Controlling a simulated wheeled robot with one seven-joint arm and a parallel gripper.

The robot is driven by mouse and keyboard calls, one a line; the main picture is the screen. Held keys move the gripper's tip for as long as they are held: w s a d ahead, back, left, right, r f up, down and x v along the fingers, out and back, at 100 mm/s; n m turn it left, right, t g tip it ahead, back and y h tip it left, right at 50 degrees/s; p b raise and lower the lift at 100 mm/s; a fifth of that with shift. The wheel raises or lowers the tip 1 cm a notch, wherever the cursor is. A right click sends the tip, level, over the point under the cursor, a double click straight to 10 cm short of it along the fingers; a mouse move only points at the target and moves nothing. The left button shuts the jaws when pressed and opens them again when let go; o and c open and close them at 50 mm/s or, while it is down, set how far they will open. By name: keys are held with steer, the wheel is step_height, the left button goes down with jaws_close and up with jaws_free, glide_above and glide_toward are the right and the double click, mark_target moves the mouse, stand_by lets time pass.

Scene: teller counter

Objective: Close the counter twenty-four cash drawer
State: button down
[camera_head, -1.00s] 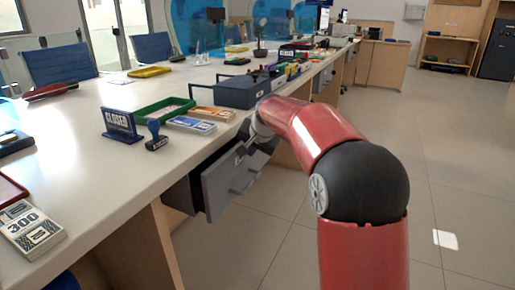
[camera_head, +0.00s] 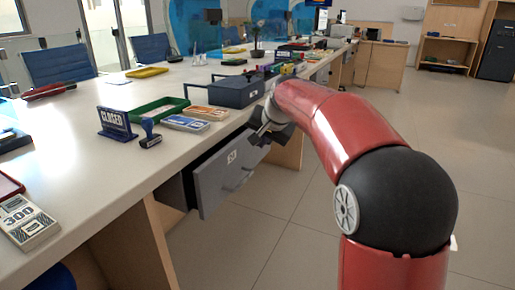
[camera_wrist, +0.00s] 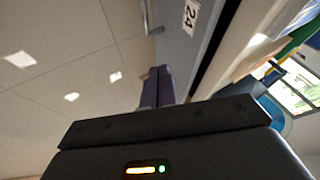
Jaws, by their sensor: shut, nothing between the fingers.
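The counter twenty-four cash drawer (camera_head: 212,180) is a grey drawer under the counter edge, standing partly open. Its front carries a small label and a bar handle. In the wrist view the drawer front (camera_wrist: 178,45) shows a label reading 24, with part of the handle at the top. My gripper (camera_head: 263,137) is at the far upper end of the drawer front, partly hidden by my arm. In the wrist view my gripper's fingers (camera_wrist: 157,85) are together and empty, beside the drawer front. I cannot tell whether they touch it.
The white counter (camera_head: 95,185) runs above the drawer. On it are a CLOSED sign (camera_head: 114,123), a stamp (camera_head: 150,134), a green tray (camera_head: 158,109), banknote bundles (camera_head: 186,123) and a dark grey box (camera_head: 235,92). The floor (camera_head: 290,235) to the right is clear.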

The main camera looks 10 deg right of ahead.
mark_target(224, 153)
steer(key=s+d+r+m+g+y+b, duration=0.1)
steer(key=s+g+y+b, duration=0.15)
steer(key=s+y, duration=0.4)
steer(key=shift+t+h, duration=0.35)
steer(key=shift+h, duration=0.1)
steer(key=x, duration=0.4)
steer(key=r+x, duration=0.1)
steer(key=x, duration=0.2)
steer(key=a+x, duration=0.1)
steer(key=x, duration=0.3)
steer(key=shift+w+a, duration=0.3)
steer(key=shift+w, duration=0.15)
steer(key=shift+w+a, duration=0.3)
steer(key=shift+a, duration=0.1)
steer(key=shift+w+a+r+p, duration=0.1)
steer(key=shift+w+a+p, duration=0.6)
steer(key=shift+a, duration=0.3)
steer(key=shift+w+a+p, duration=0.65)
steer(key=shift+a, duration=0.3)
